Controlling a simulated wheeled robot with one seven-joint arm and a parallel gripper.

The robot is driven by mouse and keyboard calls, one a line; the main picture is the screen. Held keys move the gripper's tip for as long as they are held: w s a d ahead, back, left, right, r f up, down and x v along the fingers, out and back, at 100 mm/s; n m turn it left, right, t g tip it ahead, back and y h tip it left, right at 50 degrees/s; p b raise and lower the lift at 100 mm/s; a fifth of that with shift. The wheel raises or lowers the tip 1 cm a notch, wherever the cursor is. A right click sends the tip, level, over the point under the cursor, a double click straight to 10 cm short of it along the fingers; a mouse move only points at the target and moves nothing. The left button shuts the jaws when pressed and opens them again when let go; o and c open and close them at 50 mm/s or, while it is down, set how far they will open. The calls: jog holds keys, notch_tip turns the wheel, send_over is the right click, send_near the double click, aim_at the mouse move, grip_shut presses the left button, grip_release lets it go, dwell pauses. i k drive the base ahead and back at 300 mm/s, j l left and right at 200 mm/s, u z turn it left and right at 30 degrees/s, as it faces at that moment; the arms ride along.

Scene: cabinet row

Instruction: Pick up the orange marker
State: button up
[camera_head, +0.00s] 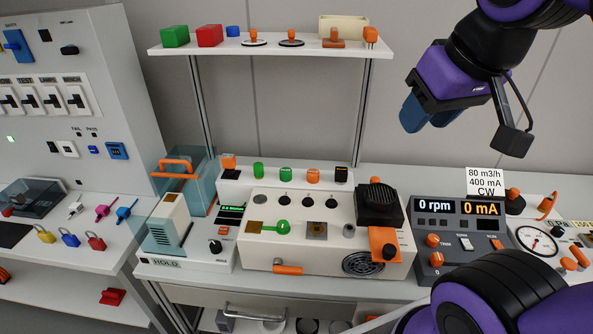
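No item is plainly labelled as the orange marker. A short orange cylinder (313,176) stands in a row with green and black ones on the white ledge behind the central cream device; it looks closest to a marker, but I cannot be sure. An orange block (228,161) sits at the ledge's left end, and another orange piece (370,35) at the upper shelf's right end. My gripper (428,116) hangs at upper right, above and right of the ledge, its blue fingers pointing down. They touch nothing visible, and their gap is unclear from this angle.
The upper shelf (270,48) on metal posts overhangs the ledge. The cream device (300,258) with knobs and a black fan box (379,205) stands in front. A dark meter panel (455,235) is at right. Free air lies between shelf and ledge.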

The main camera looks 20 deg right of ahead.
aim_at(313, 174)
jog(key=k, duration=0.25)
jog(key=k+z, duration=0.2)
jog(key=z, duration=0.2)
jog(key=k+l+z, duration=0.1)
jog(key=z, duration=0.35)
jog(key=i+j+z, duration=0.1)
jog(key=j, duration=0.5)
jog(key=i+j+z, duration=0.15)
jog(key=j, duration=0.45)
jog(key=i+j+z, duration=0.1)
jog(key=j, duration=0.5)
jog(key=i+j, duration=0.1)
jog(key=j, duration=0.3)
jog(key=i+j, duration=0.1)
jog(key=j, duration=0.3)
